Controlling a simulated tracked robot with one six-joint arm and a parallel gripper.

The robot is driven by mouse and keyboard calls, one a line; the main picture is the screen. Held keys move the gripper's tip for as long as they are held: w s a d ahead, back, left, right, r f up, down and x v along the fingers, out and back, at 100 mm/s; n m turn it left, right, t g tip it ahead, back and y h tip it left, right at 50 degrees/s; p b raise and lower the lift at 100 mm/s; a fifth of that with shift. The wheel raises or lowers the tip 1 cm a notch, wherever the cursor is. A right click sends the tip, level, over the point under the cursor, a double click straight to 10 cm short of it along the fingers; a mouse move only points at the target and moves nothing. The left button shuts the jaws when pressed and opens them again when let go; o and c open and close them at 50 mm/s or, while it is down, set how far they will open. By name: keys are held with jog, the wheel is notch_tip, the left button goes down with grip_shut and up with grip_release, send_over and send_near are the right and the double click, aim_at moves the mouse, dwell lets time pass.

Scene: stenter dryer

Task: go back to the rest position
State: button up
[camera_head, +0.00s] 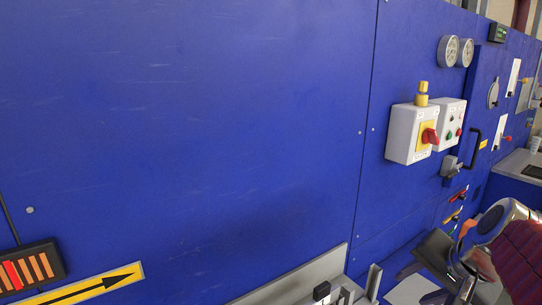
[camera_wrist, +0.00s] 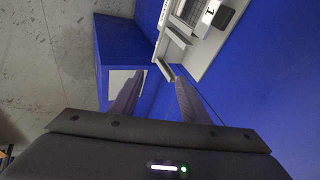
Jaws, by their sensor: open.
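My gripper (camera_wrist: 159,72) shows in the wrist view with its two dark fingers apart and nothing visible between them. Beyond the fingers are the blue machine side (camera_wrist: 125,42) and a pale ledge (camera_wrist: 203,45). In the head view my arm, with a shiny metal joint and a dark red sleeve, comes in at the lower right, in front of the blue machine wall (camera_head: 200,120). I cannot make out the gripper's fingers clearly in that view.
A white switch box (camera_head: 404,140) with a red rotary handle sits on the wall, with a button box (camera_head: 449,122) beside it. Two round gauges (camera_head: 457,51) are above. A black door handle (camera_head: 475,147) sticks out. A grey ledge (camera_head: 290,280) runs along the bottom.

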jog(key=s+a+f+n, duration=0.5)
jog(key=s+a+n, duration=0.5)
jog(key=a, duration=0.3)
jog(key=shift+s+g+h, duration=0.15)
jog(key=shift+g+h, duration=0.15)
jog(key=shift+g, duration=0.1)
jog(key=shift+f, duration=0.1)
